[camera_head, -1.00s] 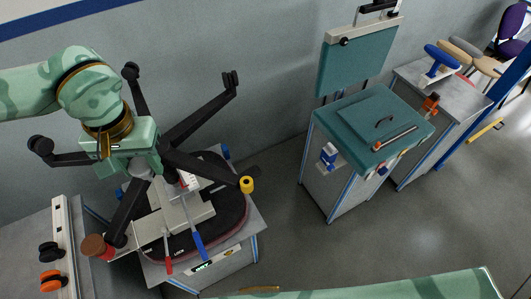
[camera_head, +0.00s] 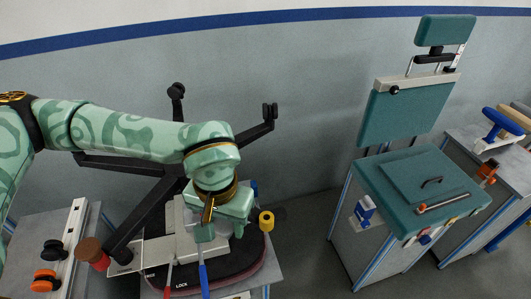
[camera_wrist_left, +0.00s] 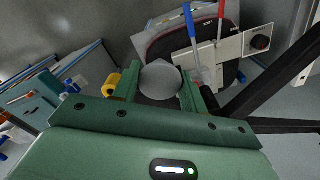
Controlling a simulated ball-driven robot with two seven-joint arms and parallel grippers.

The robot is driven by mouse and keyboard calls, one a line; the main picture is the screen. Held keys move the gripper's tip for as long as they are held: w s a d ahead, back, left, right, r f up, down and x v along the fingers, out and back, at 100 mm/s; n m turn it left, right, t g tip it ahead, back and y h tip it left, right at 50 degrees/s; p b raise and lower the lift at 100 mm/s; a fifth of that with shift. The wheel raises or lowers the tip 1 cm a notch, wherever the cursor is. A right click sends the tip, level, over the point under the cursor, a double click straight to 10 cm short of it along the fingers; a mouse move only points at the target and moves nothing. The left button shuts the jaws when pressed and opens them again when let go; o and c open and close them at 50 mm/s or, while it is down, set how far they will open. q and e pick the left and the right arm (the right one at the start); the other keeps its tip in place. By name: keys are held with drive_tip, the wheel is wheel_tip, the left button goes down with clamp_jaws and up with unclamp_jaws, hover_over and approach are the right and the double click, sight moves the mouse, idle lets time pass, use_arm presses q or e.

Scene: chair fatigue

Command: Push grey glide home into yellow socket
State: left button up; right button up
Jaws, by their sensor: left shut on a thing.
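The glide is largely hidden by the gripper in the head view. The yellow socket also shows in the left wrist view (camera_wrist_left: 113,80), left of the held glide and apart from it. In the head view the socket sits at the right side of the bench. My right gripper is not in view.
The black star base (camera_head: 150,215) has legs reaching up and left. A teal chair seat (camera_head: 425,185) stands on a cabinet to the right, with floor between.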

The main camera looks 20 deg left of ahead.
use_arm(q)
drive_tip(key=w+d+r+n+p, duration=0.1)
drive_tip(key=d+r+n+p, duration=0.4)
drive_tip(key=r+p, duration=0.65)
drive_tip(key=w+d+f+n+p, duration=0.1)
drive_tip(key=w+f+n+p, duration=0.1)
drive_tip(key=w+n+p, duration=0.3)
drive_tip(key=n+p, duration=0.2)
drive_tip(key=shift+w+d+f+n+p, duration=0.2)
drive_tip(key=shift+w+f+n+p, duration=0.1)
drive_tip(key=shift+f, duration=0.1)
drive_tip(key=shift+s, duration=0.1)
drive_tip(key=shift+f+b, duration=2.2)
drive_tip(key=shift+f, duration=0.7)
drive_tip(key=shift+f+b, duration=1.25)
drive_tip(key=shift+f, duration=0.5)
drive_tip(key=o, duration=1)
